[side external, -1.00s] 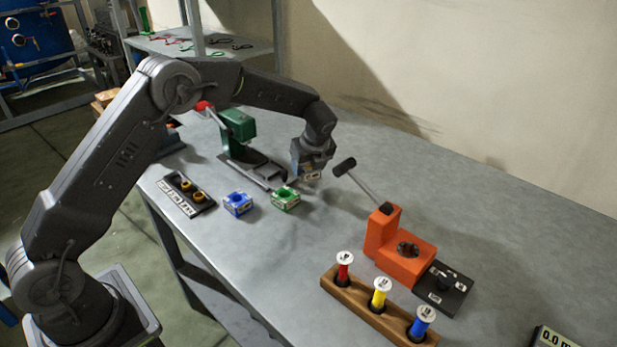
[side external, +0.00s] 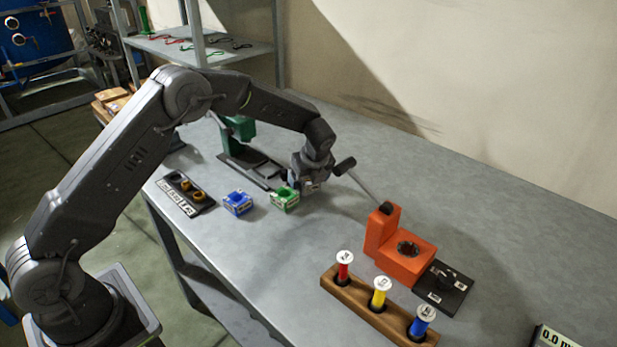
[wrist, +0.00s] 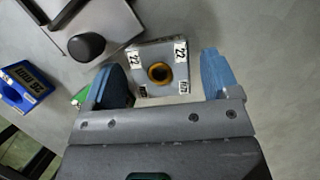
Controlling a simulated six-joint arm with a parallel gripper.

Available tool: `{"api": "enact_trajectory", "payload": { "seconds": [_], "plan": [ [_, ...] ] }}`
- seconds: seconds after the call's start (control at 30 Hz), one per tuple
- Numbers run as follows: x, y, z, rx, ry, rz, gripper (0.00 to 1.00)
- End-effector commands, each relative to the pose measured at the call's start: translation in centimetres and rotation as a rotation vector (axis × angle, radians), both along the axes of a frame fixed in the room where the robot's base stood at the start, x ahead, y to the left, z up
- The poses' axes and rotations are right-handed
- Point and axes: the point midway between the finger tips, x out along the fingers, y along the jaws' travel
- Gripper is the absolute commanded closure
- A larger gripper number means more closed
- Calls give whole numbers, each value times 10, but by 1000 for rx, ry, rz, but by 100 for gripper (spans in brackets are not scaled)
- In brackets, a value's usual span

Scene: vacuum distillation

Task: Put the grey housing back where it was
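The grey housing (wrist: 161,74) is a square block with white "22" labels and a yellow-brass ring in its centre hole. In the wrist view it lies between the two fingers of my gripper (wrist: 167,80). The fingers are open, with a clear gap at the right finger and the left finger close to the block. In the side view my gripper (side external: 308,186) is low over the table, just right of the green housing, and mostly hides the grey housing.
The green housing (side external: 285,198) and blue housing (side external: 237,203) stand to the left. A black tray (side external: 203,207) holds brass rings. The green press (side external: 238,128) is behind. The orange press (side external: 402,261), its lever, and a wooden spool rack (side external: 366,314) stand right. The back right table is clear.

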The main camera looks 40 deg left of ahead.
Motion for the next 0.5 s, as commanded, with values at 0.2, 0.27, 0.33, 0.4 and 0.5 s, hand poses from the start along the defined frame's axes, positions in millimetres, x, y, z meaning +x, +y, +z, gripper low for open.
{"api": "enact_trajectory", "payload": {
  "seconds": [0.2, 0.27, 0.33, 0.4, 0.5],
  "plan": [
    [0, 0, 0, 0, 1, 0, 17],
    [0, 0, 2, 0, 0, 0, 17],
    [0, -1, 7, 1, -1, 0, 17],
    [-1, -5, 15, 0, -3, -2, 17],
    [-4, -11, 32, 1, -4, -2, 17]
  ]
}}
